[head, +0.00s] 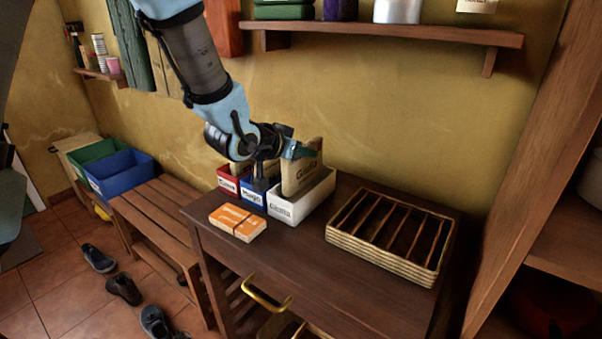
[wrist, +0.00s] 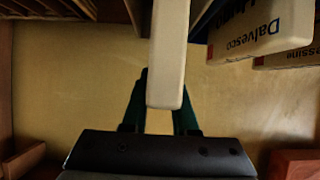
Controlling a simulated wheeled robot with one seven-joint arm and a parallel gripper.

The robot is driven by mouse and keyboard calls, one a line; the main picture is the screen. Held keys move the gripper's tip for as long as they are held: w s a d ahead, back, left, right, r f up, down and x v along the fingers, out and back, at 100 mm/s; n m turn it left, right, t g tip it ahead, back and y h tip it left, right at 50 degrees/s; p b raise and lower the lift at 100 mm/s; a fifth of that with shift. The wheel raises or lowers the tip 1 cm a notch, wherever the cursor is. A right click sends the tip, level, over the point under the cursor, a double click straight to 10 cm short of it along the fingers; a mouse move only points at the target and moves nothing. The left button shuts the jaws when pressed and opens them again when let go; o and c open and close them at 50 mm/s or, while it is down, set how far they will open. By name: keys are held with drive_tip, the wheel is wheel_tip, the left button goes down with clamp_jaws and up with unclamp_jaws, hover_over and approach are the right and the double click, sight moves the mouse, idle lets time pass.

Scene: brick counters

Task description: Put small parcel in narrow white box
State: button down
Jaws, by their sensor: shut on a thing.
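A tan parcel (head: 302,168) with dark print stands upright at the narrow white box (head: 300,200) on the dark wooden table. Its lower edge meets or passes behind the box's rim; I cannot tell how deep it sits. My gripper (head: 297,151) is shut on the parcel's upper part. In the wrist view the pale parcel (wrist: 168,60) shows edge-on between the dark green fingers of my gripper (wrist: 160,118). The white box bears dark lettering, and its inside is mostly hidden.
A blue box (head: 253,192) and a red box (head: 228,182) stand left of the white box. An orange bundle (head: 238,222) lies in front. A slatted wicker tray (head: 385,250) is at the right. A wall shelf (head: 400,32) holding several things hangs above.

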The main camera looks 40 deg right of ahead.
sight(304, 168)
drive_tip(key=shift+f, duration=2.3)
drive_tip(key=shift+f, duration=0.15)
drive_tip(key=c, duration=0.7)
unclamp_jaws()
drive_tip(key=shift+r, duration=0.2)
drive_tip(key=b+v, duration=0.1)
drive_tip(key=v, duration=1.1)
